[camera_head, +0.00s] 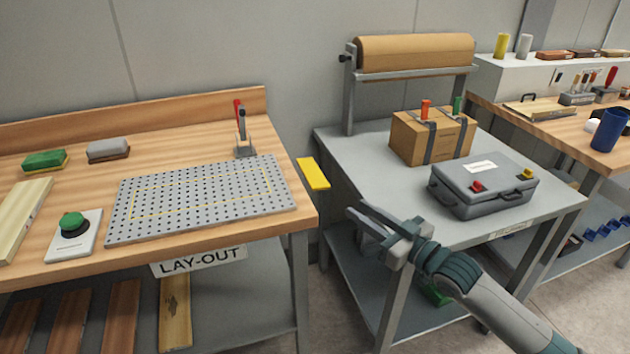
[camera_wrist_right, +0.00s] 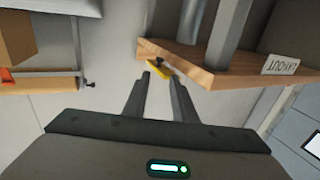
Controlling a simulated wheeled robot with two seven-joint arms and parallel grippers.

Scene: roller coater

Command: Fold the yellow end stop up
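The yellow end stop (camera_head: 313,173) is a flat yellow plate at the right end of the lay-out bench (camera_head: 300,213). It sticks out to the right over the gap beside the grey packing table. In the right wrist view the end stop (camera_wrist_right: 159,69) shows at the bench corner, beyond the fingertips. My right gripper (camera_head: 360,222) is open and empty, in front of and to the right of the end stop, apart from it. In the right wrist view its two fingers (camera_wrist_right: 160,80) point toward the bench corner. My left gripper is not in view.
A perforated grey plate (camera_head: 205,207) and a green push button (camera_head: 73,224) lie on the bench. The grey table (camera_head: 375,185) to the right carries a cardboard box (camera_head: 405,142) and a grey case (camera_head: 470,203). A narrow gap separates bench and table.

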